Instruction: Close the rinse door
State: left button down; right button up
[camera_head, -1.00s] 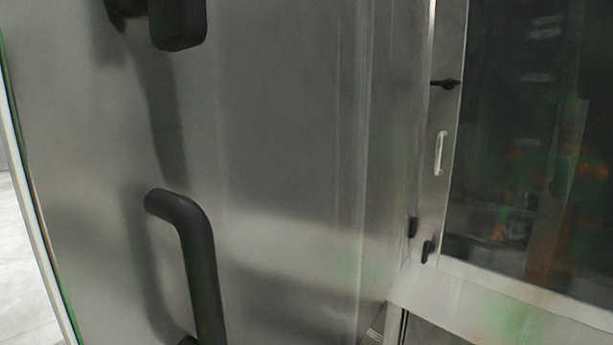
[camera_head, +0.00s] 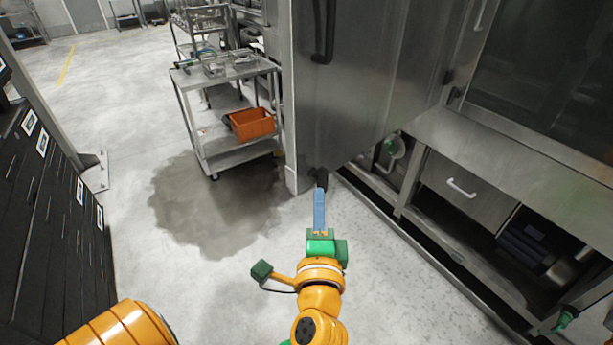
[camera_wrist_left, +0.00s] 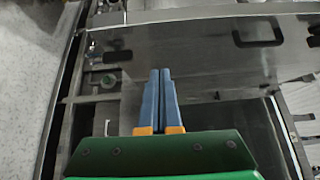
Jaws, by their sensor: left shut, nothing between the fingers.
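The rinse door (camera_head: 365,75) is a large stainless steel panel standing open, swung out from the machine front. Its black bar handle (camera_head: 322,35) is at the top of the head view. My left gripper (camera_head: 319,192), with blue fingers and a green body, is shut and empty at the door's lower edge; I cannot tell whether it touches. In the left wrist view its fingers (camera_wrist_left: 160,88) point toward the steel door (camera_wrist_left: 200,72), where the dark handle (camera_wrist_left: 258,34) shows to the upper right. My right gripper is not in view.
A steel cart (camera_head: 225,155) with an orange bin (camera_head: 251,123) stands left of the door. Dark drawer cabinets (camera_head: 50,220) line the left. The machine's lower frame (camera_head: 470,190) runs along the right. A wet patch (camera_head: 215,210) lies on the open floor between.

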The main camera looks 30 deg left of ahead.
pick_arm(q)
jog(key=p, duration=0.3)
send_near(308, 145)
jog(key=w+d, duration=0.2)
jog(key=w+a, duration=0.1)
jog(key=w+a+p, duration=0.1)
jog(key=a, duration=0.1)
jog(key=w+a, duration=0.1)
jog(key=a, duration=0.1)
jog(key=shift+r+p, duration=0.1)
jog(key=shift+p, duration=0.25)
jog(key=shift+a, duration=0.2)
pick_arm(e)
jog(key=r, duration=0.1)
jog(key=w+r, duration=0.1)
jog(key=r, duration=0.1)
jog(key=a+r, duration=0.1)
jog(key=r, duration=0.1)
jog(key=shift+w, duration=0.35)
pick_arm(q)
jog(key=shift+d, duration=0.1)
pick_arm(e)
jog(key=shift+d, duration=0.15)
